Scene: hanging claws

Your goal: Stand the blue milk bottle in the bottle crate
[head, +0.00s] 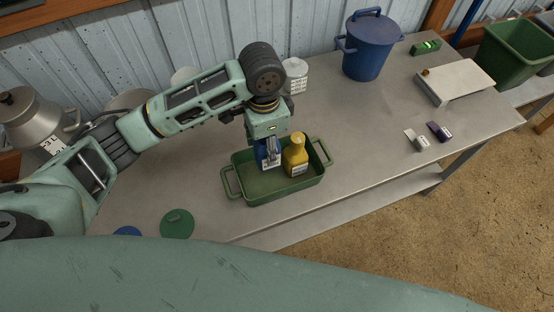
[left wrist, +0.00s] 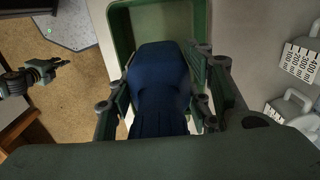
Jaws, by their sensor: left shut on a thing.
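The green bottle crate (head: 262,192) sits on the metal table, with a handle at each end. A yellow bottle (head: 294,160) stands upright in its right part. My left gripper (head: 269,165) points down over the crate's middle, shut on the blue milk bottle (head: 260,152), just left of the yellow one. In the left wrist view the blue bottle (left wrist: 160,88) lies between the two fingers, with the crate rim (left wrist: 121,30) beyond it. I cannot tell whether the bottle's base touches the crate floor. My right gripper (left wrist: 52,68) shows small at the left of that view; its jaw state is unclear.
A blue lidded bucket (head: 368,48) and a white jug (head: 295,75) stand behind the crate. A metal milk can (head: 35,118) is at the left. A green disc lid (head: 177,224) lies front left.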

